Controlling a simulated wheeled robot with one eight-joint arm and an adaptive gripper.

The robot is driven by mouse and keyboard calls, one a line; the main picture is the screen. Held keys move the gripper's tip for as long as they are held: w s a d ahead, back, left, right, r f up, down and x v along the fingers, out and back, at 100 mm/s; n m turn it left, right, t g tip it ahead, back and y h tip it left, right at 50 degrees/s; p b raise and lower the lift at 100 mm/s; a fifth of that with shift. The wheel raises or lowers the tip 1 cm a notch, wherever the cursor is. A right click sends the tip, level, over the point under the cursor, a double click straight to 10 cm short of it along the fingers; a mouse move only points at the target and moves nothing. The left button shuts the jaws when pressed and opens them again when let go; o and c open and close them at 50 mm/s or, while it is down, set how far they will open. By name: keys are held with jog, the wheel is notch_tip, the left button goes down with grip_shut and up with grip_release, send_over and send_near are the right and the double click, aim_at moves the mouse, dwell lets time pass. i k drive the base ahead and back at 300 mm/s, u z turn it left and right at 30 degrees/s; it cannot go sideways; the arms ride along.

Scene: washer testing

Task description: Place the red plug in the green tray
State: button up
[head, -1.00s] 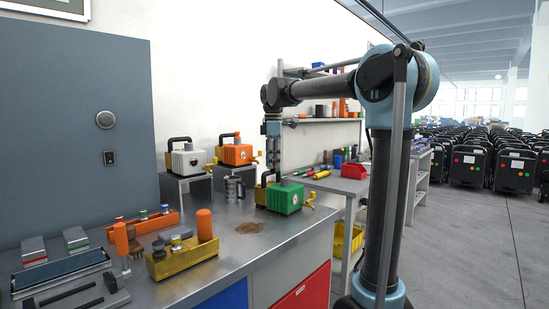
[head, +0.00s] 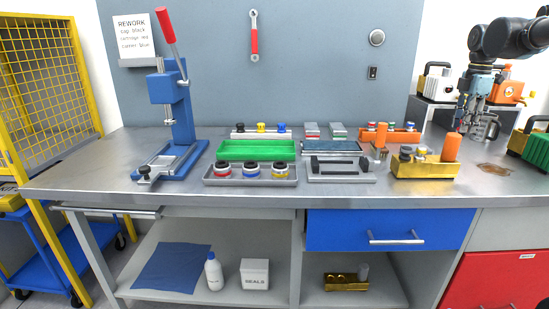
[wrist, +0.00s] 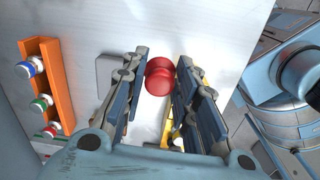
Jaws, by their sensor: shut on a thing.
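My gripper (head: 474,128) is at the right end of the bench in the head view, fingers pointing down. In the wrist view my gripper (wrist: 158,78) is shut on the red plug (wrist: 158,75), a small rounded red piece between the fingertips. I cannot make the plug out in the head view. The green tray (head: 257,151) lies on the bench left of centre, well to the left of my gripper. It is a shallow rectangle and looks empty.
A grey tray (head: 251,182) with black-capped pieces stands in front of the green tray. A blue press (head: 175,105) stands left of it. A yellow block (head: 424,170) with an orange handle and an orange rack (head: 391,137) lie between my gripper and the tray.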

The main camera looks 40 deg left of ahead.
aim_at(257, 150)
jog(key=u, duration=1.6)
jog(key=i, duration=0.6)
jog(key=u, duration=0.05)
